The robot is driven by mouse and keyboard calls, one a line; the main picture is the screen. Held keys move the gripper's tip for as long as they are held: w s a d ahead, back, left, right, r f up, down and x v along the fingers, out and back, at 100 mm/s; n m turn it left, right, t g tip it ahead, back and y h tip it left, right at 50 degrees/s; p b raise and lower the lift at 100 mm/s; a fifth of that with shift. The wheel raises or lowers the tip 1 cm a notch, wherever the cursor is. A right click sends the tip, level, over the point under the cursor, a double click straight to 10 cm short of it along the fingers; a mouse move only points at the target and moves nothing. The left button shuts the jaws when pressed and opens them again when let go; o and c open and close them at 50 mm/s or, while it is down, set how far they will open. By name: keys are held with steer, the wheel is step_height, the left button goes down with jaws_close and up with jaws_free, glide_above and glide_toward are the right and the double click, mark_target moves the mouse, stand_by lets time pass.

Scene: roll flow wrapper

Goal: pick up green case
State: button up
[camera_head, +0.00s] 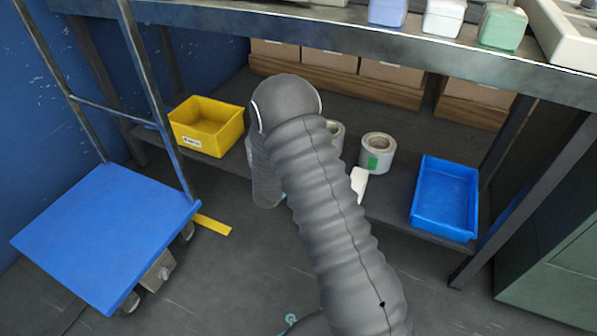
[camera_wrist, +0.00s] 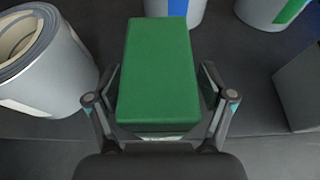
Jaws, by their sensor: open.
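The green case (camera_wrist: 160,75), a plain box with a flat green top, shows in the middle of the wrist view. My gripper (camera_wrist: 160,88) is open, with one finger on each side of the case. Whether the fingers touch its sides I cannot tell. In the head view my arm covers the gripper and this case. A paler green lidded case (camera_head: 503,26) stands on the upper tabletop at the right in the head view.
Rolls (camera_head: 378,154) stand on the lower shelf, and one roll (camera_wrist: 40,62) is close left of my gripper. A grey block (camera_wrist: 300,88) is at the right. A yellow bin (camera_head: 207,126), a blue tray (camera_head: 444,198) and a blue cart (camera_head: 105,235) are around. The upper tabletop (camera_head: 400,52) overhangs the shelf.

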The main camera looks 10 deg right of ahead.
steer(key=c, duration=1.3)
steer(key=shift+r, duration=0.1)
